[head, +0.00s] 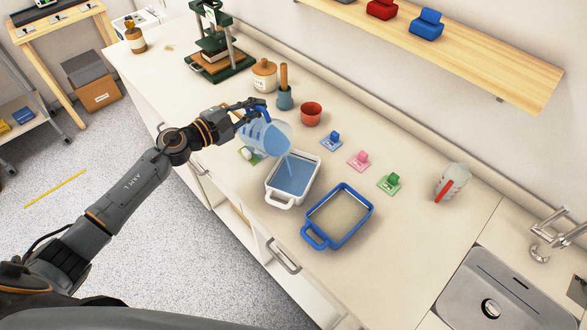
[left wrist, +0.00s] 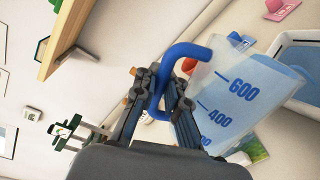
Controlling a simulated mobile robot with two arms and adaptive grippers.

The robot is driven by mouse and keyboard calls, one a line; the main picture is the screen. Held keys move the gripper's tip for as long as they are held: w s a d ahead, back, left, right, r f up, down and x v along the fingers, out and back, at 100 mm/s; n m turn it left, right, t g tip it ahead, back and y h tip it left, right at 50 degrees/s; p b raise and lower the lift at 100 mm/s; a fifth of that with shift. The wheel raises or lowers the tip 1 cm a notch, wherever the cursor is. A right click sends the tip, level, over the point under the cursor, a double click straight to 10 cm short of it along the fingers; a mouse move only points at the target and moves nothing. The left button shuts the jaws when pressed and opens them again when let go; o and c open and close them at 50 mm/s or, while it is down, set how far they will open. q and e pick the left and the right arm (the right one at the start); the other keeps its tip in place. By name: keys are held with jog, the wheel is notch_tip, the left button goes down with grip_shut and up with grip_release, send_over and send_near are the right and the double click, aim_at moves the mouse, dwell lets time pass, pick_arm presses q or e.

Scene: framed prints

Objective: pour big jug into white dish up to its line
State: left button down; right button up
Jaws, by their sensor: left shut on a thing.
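The big jug (head: 265,134) is clear with a blue handle, blue marks and blue liquid in it. My left gripper (head: 250,108) is shut on its blue handle. The jug is tilted to the right, and a thin stream falls from its lip into the white dish (head: 279,203). The white dish holds a wide pool of blue liquid; I cannot make out its line. In the left wrist view the fingers (left wrist: 163,95) close around the jug's handle, and the jug (left wrist: 235,100) shows 600 and 400 marks. My right gripper is not in view.
A blue dish (head: 318,243) stands close to the right of the white one. Small coloured stands (head: 358,161), a red cup (head: 311,114) and a smaller jug with a red handle (head: 451,182) stand behind. The sink (head: 498,290) is at right. The front right counter is clear.

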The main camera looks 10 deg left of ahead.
aim_at(263, 110)
pick_arm(q)
jog(key=shift+s+d+r+m+p, duration=0.1)
jog(key=shift+s+d+m+p, duration=0.1)
jog(key=shift+d+m+p, duration=0.4)
dwell(1.1)
jog(key=shift+s+d+r+m+p, duration=0.35)
jog(key=shift+s+d+p, duration=0.25)
jog(key=shift+p, duration=0.45)
dwell(0.8)
